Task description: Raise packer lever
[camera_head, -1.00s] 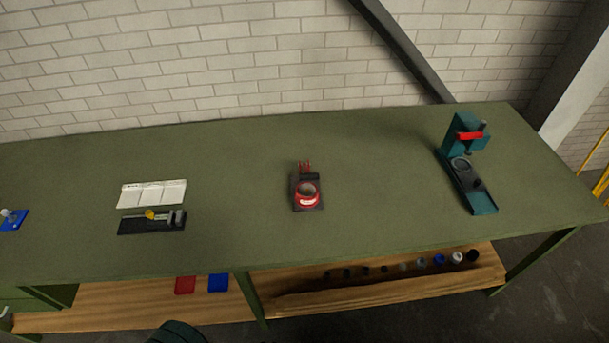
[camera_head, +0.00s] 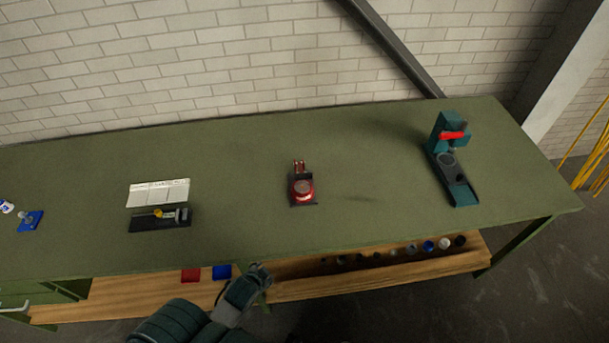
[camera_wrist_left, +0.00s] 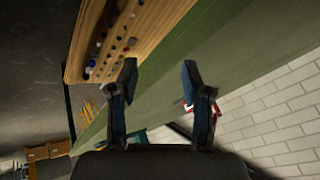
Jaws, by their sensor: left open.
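A teal press-like device (camera_head: 455,180) with a red lever-like bar (camera_head: 452,135) near its top stands at the right end of the green bench. A small red device (camera_head: 302,188) on a dark base sits at the middle of the bench. I cannot tell for sure which part is the packer lever. My left gripper (camera_head: 260,274) is low in front of the bench's front edge, apart from both devices. In the left wrist view its two fingers (camera_wrist_left: 159,70) are spread with nothing between them. My right gripper is not in view.
On the green bench (camera_head: 360,225), a white panel (camera_head: 158,193) and a black fixture (camera_head: 160,219) lie at left, with a blue-based part (camera_head: 30,221) farther left. A wooden shelf (camera_head: 330,288) below holds several small cylinders and red and blue pieces. The bench between the devices is clear.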

